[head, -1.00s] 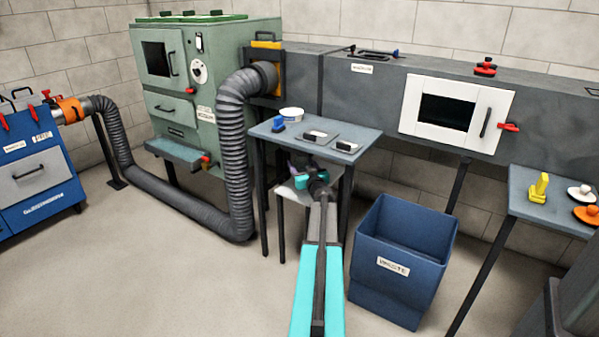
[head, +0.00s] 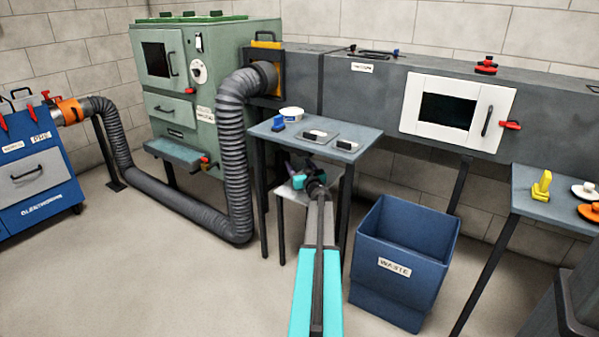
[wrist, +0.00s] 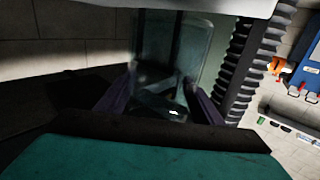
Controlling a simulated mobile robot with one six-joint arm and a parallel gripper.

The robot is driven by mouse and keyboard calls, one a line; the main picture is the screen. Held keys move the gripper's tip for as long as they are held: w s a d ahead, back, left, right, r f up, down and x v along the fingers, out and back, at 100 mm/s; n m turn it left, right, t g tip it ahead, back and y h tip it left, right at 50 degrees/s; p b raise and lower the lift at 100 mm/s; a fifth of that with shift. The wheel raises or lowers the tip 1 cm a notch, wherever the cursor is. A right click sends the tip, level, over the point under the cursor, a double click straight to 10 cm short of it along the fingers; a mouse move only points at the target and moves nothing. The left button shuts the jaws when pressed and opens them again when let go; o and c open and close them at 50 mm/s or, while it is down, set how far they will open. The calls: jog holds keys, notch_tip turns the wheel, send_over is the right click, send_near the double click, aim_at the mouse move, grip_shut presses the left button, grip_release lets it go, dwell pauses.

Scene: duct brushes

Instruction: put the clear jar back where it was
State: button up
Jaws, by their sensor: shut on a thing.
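The clear jar (wrist: 178,45) is see-through and shows in the wrist view between the two dark purple fingers of my gripper (wrist: 160,104). My gripper is shut on it. In the head view my gripper (head: 301,170) is under the small grey table, just above the pale lower shelf (head: 291,193). The jar cannot be made out in the head view. Whether its base touches the shelf cannot be told.
The grey table (head: 272,131) stands right above my gripper, with a blue-handled brush (head: 279,124), a white dish (head: 291,113) and two small trays on it. Its legs flank the shelf. A blue waste bin (head: 395,300) stands to the right, a ribbed hose (head: 232,150) to the left.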

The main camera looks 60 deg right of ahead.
jog(key=shift+f+b, duration=0.4)
jog(key=shift+f, duration=0.45)
jog(key=shift+f, duration=0.1)
jog(key=o, duration=1.1)
jog(key=shift+r+p+v, duration=0.2)
jog(key=shift+p+v, duration=0.15)
jog(key=shift+v, duration=0.65)
jog(key=shift+p+v, duration=1.4)
jog(key=shift+v, duration=3.65)
